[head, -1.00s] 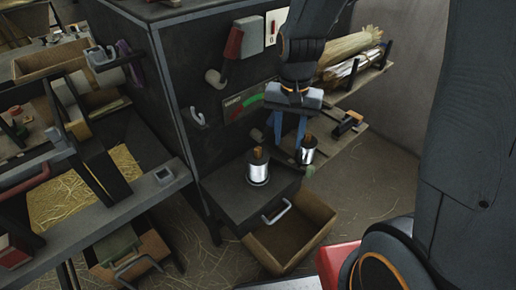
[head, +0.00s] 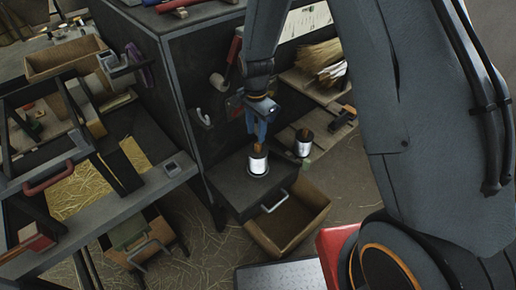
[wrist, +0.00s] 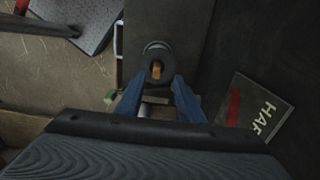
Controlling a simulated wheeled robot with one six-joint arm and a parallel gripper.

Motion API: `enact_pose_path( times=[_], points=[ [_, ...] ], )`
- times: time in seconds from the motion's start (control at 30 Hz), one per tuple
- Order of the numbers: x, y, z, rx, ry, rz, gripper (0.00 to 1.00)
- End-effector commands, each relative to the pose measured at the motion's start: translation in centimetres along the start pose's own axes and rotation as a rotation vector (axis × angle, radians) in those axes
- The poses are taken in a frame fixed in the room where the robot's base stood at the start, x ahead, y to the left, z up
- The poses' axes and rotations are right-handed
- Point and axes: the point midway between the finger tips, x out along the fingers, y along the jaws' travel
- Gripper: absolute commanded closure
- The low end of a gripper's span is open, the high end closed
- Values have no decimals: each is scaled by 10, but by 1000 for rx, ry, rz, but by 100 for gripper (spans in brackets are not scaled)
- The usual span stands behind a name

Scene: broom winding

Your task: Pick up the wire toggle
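The wire toggle looks like the small orange-brown wooden piece (head: 257,148) on top of the silver and black canister (head: 258,165) standing on the dark ledge. In the wrist view the toggle (wrist: 156,70) sits inside the canister's dark round top (wrist: 155,62). My gripper (head: 258,136) is above this canister, pointing down. In the wrist view its blue fingers (wrist: 157,88) are spread apart with nothing between the tips, and the toggle shows just beyond them.
A dark cabinet (head: 185,90) with hooks rises behind the ledge (head: 227,184). An open wooden drawer (head: 305,207) is below it. Straw bundles (head: 318,62) lie on a shelf at right. A cluttered bench (head: 90,215) stands at left.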

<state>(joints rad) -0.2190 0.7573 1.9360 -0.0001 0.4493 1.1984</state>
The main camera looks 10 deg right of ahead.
Motion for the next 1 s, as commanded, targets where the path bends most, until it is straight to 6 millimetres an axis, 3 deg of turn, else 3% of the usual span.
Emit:
enact_pose_path(
  times=[0.4, 0.77, 0.97, 1.0],
  points=[
    [43, 7, -2, -1, 0, 1, 66],
    [49, 6, -3, -1, 1, -1, 66],
    [49, 6, -3, -1, 1, -1, 99],
    [49, 6, -3, -1, 1, -1, 100]
  ],
)
